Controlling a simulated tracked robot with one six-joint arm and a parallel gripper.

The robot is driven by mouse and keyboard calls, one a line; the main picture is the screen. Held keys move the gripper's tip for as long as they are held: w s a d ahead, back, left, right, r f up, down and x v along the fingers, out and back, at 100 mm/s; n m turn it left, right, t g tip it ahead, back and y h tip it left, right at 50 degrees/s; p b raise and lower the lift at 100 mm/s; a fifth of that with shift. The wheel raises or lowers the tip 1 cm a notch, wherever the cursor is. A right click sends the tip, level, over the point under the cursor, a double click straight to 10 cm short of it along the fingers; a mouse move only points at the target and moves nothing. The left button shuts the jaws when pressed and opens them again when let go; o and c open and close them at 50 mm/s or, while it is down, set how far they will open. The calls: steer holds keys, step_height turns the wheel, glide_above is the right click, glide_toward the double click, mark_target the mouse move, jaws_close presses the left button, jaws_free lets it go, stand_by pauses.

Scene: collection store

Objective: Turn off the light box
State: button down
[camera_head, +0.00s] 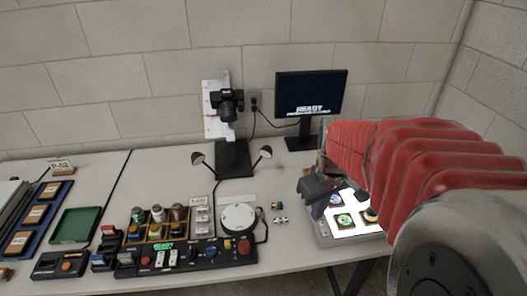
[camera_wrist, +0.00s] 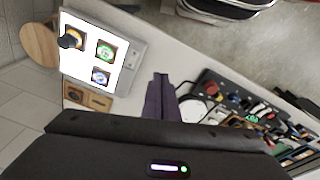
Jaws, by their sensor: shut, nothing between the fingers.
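The light box (camera_head: 358,233) is at the right of the table in the head view, its top glowing bright white. It also shows at the upper left of the wrist view (camera_wrist: 82,63), with a grey border along one side. Patches with green and blue designs and a dark knob-like piece lie on its lit top. My gripper (camera_head: 312,187) is shut and empty; it overlaps the box's back left corner in the head view. In the wrist view its dark fingers (camera_wrist: 160,86) are beside the box, apart from it in the picture.
A control panel (camera_head: 180,260) with buttons and a round white plate (camera_head: 238,217) stand left of the box. A camera stand (camera_head: 233,160) with lamps and a monitor (camera_head: 310,95) are behind. Small parts (camera_head: 279,219) lie between plate and box. A green tray (camera_head: 76,225) is far left.

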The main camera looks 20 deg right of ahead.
mark_target(322, 224)
steer(key=w+d+f+n, duration=0.2)
steer(key=w+d+n, duration=0.2)
steer(key=d+n, duration=0.4)
steer(key=shift+w+d+n, duration=0.2)
steer(key=shift+n, duration=3.1)
steer(key=shift+f, duration=0.15)
steer(key=f, duration=0.4)
steer(key=w+f, duration=0.1)
steer(key=f, duration=0.4)
steer(key=w+f, duration=0.1)
steer(key=f, duration=0.3)
steer(key=shift+d+f, duration=0.25)
steer(key=shift+f, duration=0.1)
